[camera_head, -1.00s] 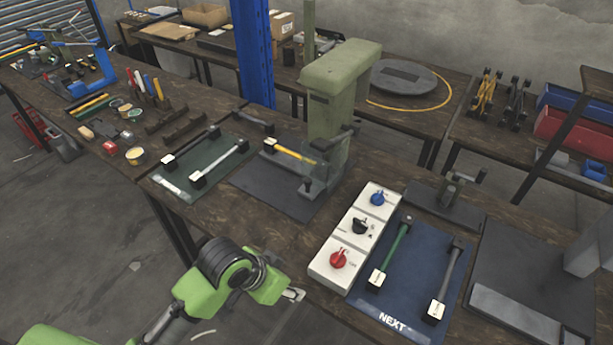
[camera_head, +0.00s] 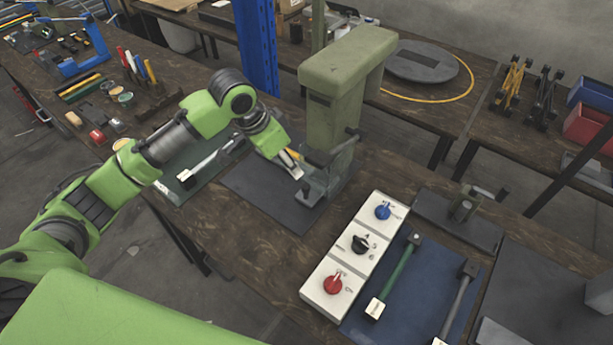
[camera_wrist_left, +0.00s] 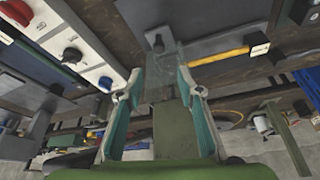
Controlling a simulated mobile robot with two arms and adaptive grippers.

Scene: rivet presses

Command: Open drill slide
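The green press (camera_head: 335,110) stands on the bench with a see-through, grey-edged slide (camera_head: 325,180) at its lower front. A yellow-handled part (camera_head: 268,152) beside the press is partly hidden by my gripper. My right gripper is not in view.
A white panel with blue, black and red knobs (camera_head: 352,250) lies right of the press. Beyond it a blue mat (camera_head: 415,300) holds a green-handled and a grey-handled part. A dark mat (camera_head: 262,200) in front of the press is mostly bare. A blue post (camera_head: 256,50) stands behind.

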